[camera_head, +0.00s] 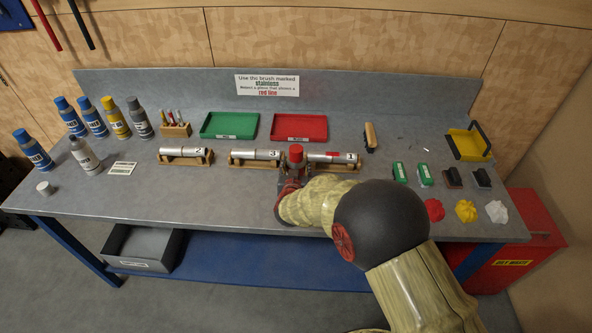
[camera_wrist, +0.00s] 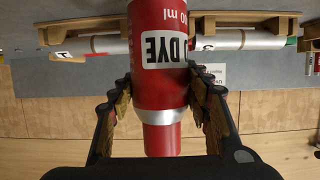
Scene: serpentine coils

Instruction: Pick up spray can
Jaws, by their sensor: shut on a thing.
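A red spray can (camera_wrist: 160,95) with a white label reading "DYE" fills the middle of the wrist view, which looks upside down. My gripper (camera_wrist: 161,80) is shut on it, with one finger on each side. In the head view the can's red cap (camera_head: 296,150) shows upright above my gripper (camera_head: 289,184), in front of the pipes on the bench. My gripper and arm hide the can's lower part. I cannot tell whether its base touches the bench (camera_head: 215,195).
Metal pipes on wooden stands (camera_head: 252,157) lie just behind the can. Blue-capped cans (camera_head: 38,155), a yellow can (camera_head: 117,120) and grey cans stand at left. Green (camera_head: 229,125) and red (camera_head: 299,128) trays sit behind. Green boxes (camera_head: 399,172) and coloured cloths (camera_head: 434,209) lie at right.

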